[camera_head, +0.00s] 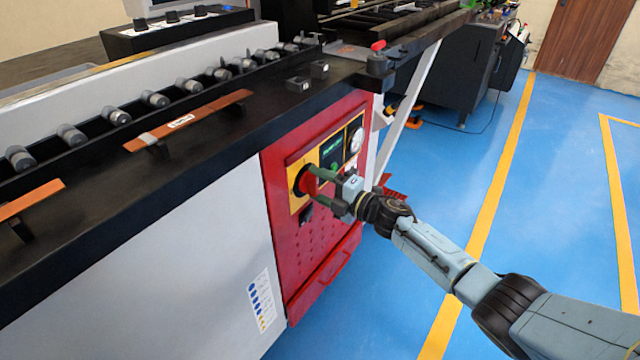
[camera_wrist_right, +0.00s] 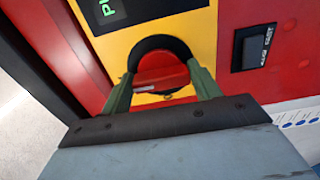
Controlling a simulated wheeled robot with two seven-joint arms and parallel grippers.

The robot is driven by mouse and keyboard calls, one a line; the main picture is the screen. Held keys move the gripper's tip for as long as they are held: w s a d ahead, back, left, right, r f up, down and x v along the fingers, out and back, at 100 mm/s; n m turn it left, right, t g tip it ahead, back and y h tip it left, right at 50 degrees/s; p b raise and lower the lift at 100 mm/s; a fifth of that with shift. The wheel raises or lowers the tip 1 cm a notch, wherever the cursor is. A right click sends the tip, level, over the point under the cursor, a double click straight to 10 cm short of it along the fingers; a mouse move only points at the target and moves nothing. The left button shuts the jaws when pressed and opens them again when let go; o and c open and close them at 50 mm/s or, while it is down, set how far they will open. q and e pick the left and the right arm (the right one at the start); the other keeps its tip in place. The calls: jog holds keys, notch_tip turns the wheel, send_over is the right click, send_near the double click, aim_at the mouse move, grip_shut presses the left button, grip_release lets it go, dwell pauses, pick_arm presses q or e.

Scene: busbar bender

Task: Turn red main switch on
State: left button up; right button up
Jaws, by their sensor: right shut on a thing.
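The red main switch (camera_head: 306,181) is a round red knob with a black ring on a yellow plate, set in the machine's red front panel. In the right wrist view the red knob (camera_wrist_right: 160,74) sits between the two green fingers, with its dark grip slot and a pale mark showing. My right gripper (camera_head: 312,184) reaches in from the right and is shut on the knob, one finger on each side. It also shows in the right wrist view (camera_wrist_right: 162,88). My left gripper is not in view.
A green-lit display (camera_head: 331,150) and a round gauge (camera_head: 356,140) sit right of the switch. A black rocker-like switch (camera_wrist_right: 254,47) is close by on the red panel (camera_head: 335,225). The black bench top (camera_head: 110,215) juts out above. The blue floor at right is clear.

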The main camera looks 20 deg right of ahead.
dwell(0.3)
jog(key=o, duration=1)
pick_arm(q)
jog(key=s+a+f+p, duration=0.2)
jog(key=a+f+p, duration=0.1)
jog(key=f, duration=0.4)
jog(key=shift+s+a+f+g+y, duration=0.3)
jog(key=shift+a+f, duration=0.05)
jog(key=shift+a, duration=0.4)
pick_arm(e)
jog(key=v, duration=1.3)
jog(key=shift+s+d, duration=0.1)
jog(key=shift+s, duration=0.05)
